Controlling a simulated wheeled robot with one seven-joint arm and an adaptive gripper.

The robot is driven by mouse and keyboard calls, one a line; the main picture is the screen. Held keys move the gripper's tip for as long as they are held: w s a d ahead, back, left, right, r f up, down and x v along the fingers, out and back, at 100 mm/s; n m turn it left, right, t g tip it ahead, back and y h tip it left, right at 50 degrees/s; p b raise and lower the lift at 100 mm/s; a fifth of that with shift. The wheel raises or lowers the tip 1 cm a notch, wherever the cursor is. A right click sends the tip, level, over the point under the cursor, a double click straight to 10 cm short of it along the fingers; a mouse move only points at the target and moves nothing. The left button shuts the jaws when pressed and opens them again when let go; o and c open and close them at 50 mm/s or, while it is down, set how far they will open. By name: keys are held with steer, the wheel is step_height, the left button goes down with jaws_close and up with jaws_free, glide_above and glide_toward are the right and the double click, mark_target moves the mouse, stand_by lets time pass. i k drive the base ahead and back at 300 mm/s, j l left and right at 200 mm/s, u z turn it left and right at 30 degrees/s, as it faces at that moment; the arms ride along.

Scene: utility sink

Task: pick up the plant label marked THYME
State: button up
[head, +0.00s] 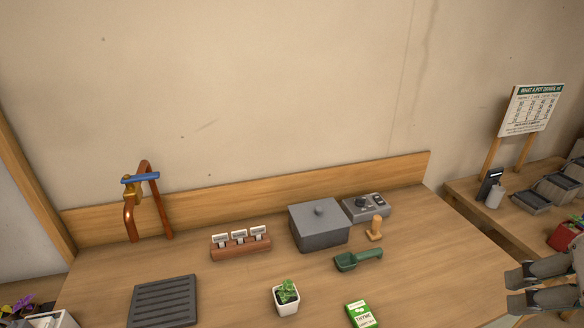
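Three small white plant labels (240,236) stand upright in a row in a reddish-brown holder (240,249) on the wooden bench, in the head view. Their print is too small for me to read, so I cannot tell which is marked THYME. A green and white packet (361,314) at the front of the bench seems to bear the word THYME; it lies flat and is not one of the labels. My gripper (512,289) is at the lower right, far from the labels. Its two fingers are apart with nothing visible between them.
A grey lidded box (319,226), control unit (366,207), wooden stamp-like tool (375,229) and green scoop (358,260) stand right of the holder. A potted succulent (286,298) and grey ribbed tray (163,301) are in front. A copper tap (134,205) rises at left.

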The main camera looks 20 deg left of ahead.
mark_target(257, 231)
steer(key=u, duration=1.2)
